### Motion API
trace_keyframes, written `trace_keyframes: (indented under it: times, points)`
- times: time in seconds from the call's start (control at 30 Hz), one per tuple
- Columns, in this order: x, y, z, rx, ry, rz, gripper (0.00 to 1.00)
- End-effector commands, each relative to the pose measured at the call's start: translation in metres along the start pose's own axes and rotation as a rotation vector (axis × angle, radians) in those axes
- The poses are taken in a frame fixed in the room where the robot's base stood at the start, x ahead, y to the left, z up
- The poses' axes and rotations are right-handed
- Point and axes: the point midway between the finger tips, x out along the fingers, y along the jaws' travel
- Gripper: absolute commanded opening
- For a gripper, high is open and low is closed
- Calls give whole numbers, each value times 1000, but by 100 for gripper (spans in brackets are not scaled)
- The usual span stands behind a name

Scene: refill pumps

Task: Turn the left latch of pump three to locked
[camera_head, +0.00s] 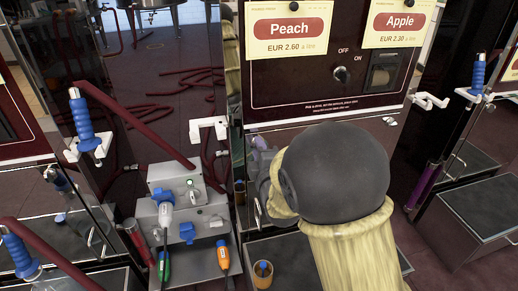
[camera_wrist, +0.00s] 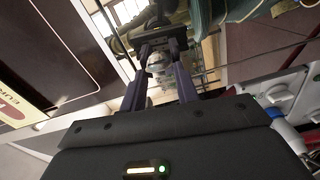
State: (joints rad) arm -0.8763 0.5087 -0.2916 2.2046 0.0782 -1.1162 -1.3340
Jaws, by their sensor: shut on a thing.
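My gripper (camera_wrist: 161,46) shows in the wrist view as two purple-grey fingers reaching up from its dark body. Its tips are closed about a small dark piece at the top of the view. I cannot make out whether this is the latch. That panel carries Peach and Apple cards and an OFF/ON knob (camera_head: 341,74). No pump number is readable, and the latch and its position cannot be made out.
Nozzles with blue grips (camera_head: 83,122) hang at left and right (camera_head: 477,75). A small amber cup (camera_head: 262,275) sits below. A dark red hose (camera_head: 130,125) crosses the left side.

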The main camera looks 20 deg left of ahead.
Motion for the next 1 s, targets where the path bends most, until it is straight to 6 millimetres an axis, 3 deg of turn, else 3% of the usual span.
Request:
trace_keyframes:
  times: [0.3, 0.77, 0.8, 0.9, 1.0]
  points:
    - [0, -1, -2, -129, 5, -2, 8]
    - [0, -2, -2, -147, 6, -3, 8]
    - [0, -2, -2, -147, 6, -3, 35]
    - [0, -2, -2, -147, 5, -3, 53]
    - [0, -2, -1, -146, 3, -2, 53]
